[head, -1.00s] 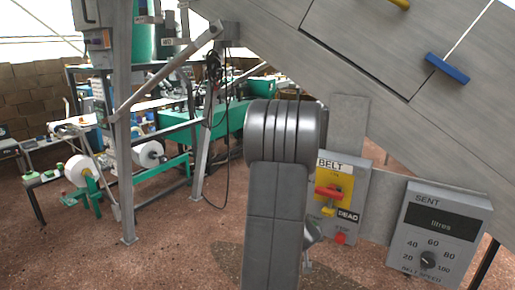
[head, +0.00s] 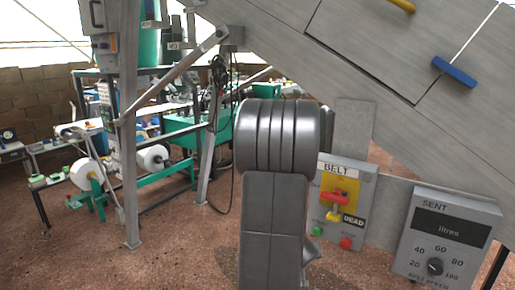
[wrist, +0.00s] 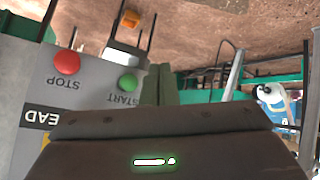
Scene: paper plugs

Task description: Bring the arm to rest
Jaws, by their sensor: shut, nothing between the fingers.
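My arm (head: 275,200) stands upright in the middle of the head view, with its rounded grey joint at the top. It hides most of my gripper there. In the wrist view my gripper (wrist: 163,83) shows as short grey-green fingers, shut and empty, beyond a dark housing with a lit green bar. The belt panel (head: 327,212) is just right of my arm. It carries a red switch handle on a yellow plate, a DEAD label, a green START button (wrist: 128,84) and a red STOP button (wrist: 66,63). In the wrist view the panel appears upside down, left of the fingers.
A grey panel marked SENT (head: 484,216) with a dial is at the right. A large sloping metal chute (head: 330,70) crosses above. A steel post (head: 128,170) and green machinery with white rolls (head: 84,174) stand left. Brown floor (head: 180,255) is open at lower left.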

